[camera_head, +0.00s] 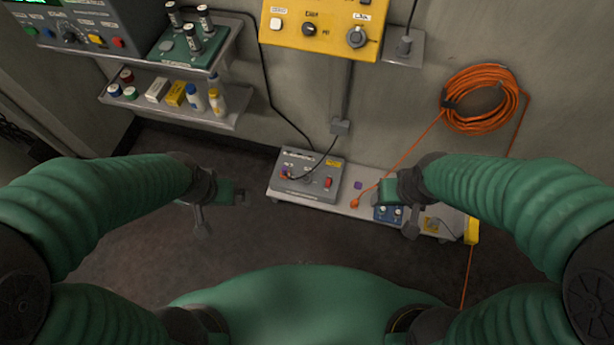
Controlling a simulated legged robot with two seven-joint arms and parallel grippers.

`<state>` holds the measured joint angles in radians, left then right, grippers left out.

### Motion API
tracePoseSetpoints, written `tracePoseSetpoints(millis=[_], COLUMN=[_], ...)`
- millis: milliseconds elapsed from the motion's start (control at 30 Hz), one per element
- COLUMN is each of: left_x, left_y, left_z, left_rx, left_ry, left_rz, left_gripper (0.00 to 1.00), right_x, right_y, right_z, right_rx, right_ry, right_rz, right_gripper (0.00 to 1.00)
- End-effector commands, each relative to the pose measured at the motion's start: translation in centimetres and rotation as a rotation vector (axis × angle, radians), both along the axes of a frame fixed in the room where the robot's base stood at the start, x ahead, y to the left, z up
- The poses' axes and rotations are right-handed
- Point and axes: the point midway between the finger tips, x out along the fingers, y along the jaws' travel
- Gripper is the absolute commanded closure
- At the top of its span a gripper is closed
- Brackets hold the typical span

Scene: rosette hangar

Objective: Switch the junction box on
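A grey box (313,180) with a red switch (328,182) at its right, a small yellow label and a cable at its left sits on the low shelf, in the middle of the head view. It looks like the junction box, but its lettering is too small to read, and I cannot tell the switch's position. My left gripper (222,200) hangs in the air to the left of the box, apart from it. My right gripper (400,205) is to the right of the box, in front of a small blue box (388,214). The fingers of both are too small to judge. No held thing shows.
A yellow panel (318,22) with knobs is on the wall above. A two-level shelf (175,108) with bottles and jars is at the left. An orange cable coil (482,100) hangs at the right, its line running to the low shelf (358,208). The floor in front is clear.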

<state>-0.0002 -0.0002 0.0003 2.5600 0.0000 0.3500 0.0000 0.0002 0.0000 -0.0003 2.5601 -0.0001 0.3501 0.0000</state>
Motion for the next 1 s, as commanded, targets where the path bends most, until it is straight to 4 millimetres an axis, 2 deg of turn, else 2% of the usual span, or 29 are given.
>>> tracePoseSetpoints(millis=[67, 500, 1000], left_x=[0.00, 0.00, 0.00], left_y=[0.01, 0.02, 0.02], left_z=[0.00, -0.01, 0.00], left_rx=[0.000, 0.000, 0.000], left_ry=[0.000, 0.000, 0.000], left_rz=[0.000, 0.001, 0.001], left_gripper=[0.00, 0.00, 0.00], right_x=[0.00, 0.01, 0.00], right_y=[0.01, 0.02, 0.01], right_z=[0.00, 0.00, 0.00], right_rx=[0.000, 0.000, 0.000], right_ry=[0.000, 0.000, 0.000], right_rz=[0.000, 0.000, 0.000], right_gripper=[0.42, 0.99, 1.00])
